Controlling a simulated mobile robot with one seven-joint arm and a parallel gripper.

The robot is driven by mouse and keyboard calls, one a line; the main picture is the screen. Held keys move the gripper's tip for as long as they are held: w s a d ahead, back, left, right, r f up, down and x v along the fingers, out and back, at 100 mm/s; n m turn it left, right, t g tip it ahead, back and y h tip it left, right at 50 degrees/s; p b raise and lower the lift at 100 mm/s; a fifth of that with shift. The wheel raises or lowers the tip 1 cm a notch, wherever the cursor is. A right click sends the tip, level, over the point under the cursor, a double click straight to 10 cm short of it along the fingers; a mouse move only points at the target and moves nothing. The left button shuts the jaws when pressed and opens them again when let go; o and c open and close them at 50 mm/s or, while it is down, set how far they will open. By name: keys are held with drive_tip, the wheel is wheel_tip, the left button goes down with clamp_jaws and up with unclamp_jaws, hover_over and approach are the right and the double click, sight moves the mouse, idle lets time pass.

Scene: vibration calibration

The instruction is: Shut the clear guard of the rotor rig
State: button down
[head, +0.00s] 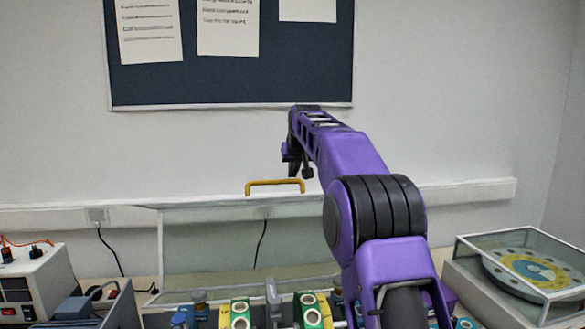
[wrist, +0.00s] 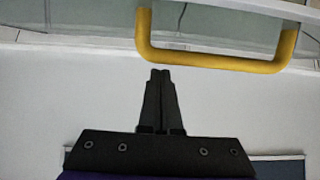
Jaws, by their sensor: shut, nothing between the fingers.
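The clear guard (head: 210,245) of the rotor rig stands raised and roughly upright against the wall side in the head view, a pale-framed see-through panel. Its yellow handle (head: 275,183) is on the top edge, and shows large in the wrist view (wrist: 215,62). Under the guard are the rig's green and yellow blocks with pale rings (head: 240,314), cut off by the picture's bottom edge. My gripper (wrist: 160,72) is shut and empty, its tips close to the handle's bar in the wrist view; contact cannot be told. In the head view it is partly hidden by my arm.
A clear-topped case with a round disc (head: 530,268) stands at right. A white box with orange leads (head: 38,280) and a grey bin (head: 122,308) stand at left. A wall trunking (head: 470,193) and a dark notice board (head: 230,80) are behind. Air left of my arm is free.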

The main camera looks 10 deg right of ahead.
drive_tip(key=shift+s+f, duration=0.1)
drive_tip(key=shift+s, duration=0.9)
